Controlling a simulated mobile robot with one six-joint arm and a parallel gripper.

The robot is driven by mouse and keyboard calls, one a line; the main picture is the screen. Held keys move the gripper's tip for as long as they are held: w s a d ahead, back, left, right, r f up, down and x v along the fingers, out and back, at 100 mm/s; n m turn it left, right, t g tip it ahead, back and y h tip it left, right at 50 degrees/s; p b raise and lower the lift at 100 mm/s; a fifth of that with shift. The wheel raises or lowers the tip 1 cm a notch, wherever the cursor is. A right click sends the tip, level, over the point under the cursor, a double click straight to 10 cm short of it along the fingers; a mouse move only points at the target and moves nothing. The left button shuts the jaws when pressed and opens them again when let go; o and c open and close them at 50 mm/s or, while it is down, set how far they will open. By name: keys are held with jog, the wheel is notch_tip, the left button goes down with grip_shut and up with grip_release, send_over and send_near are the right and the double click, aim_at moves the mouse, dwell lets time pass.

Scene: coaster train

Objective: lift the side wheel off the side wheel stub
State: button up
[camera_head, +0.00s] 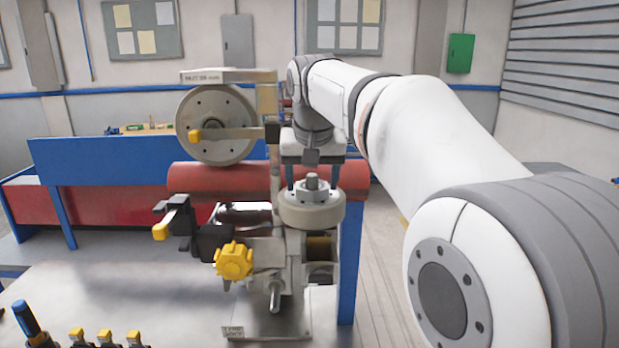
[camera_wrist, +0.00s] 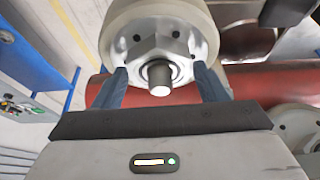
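The side wheel (camera_head: 311,212) is a pale, thick wheel lying flat on the upright side wheel stub (camera_head: 312,180) at the right of the train assembly. A hex nut or hub (camera_head: 312,196) surrounds the stub on the wheel's upper face. My gripper (camera_head: 312,187) points down over the wheel, its two blue fingers apart on either side of the stub. In the wrist view the wheel (camera_wrist: 207,35) and the stub end (camera_wrist: 159,80) show between and beyond the open fingers (camera_wrist: 160,69). I cannot tell whether the fingertips touch the wheel's face.
A large wheel (camera_head: 216,118) stands upright at upper left, with a yellow-tipped lever (camera_head: 195,135) across it. A red tube (camera_head: 205,177) runs behind. A yellow knob (camera_head: 233,261) and a black clamp with a yellow tip (camera_head: 161,230) stick out left. The grey tabletop (camera_head: 130,285) is mostly clear.

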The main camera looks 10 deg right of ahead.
grip_shut()
dwell(0.5)
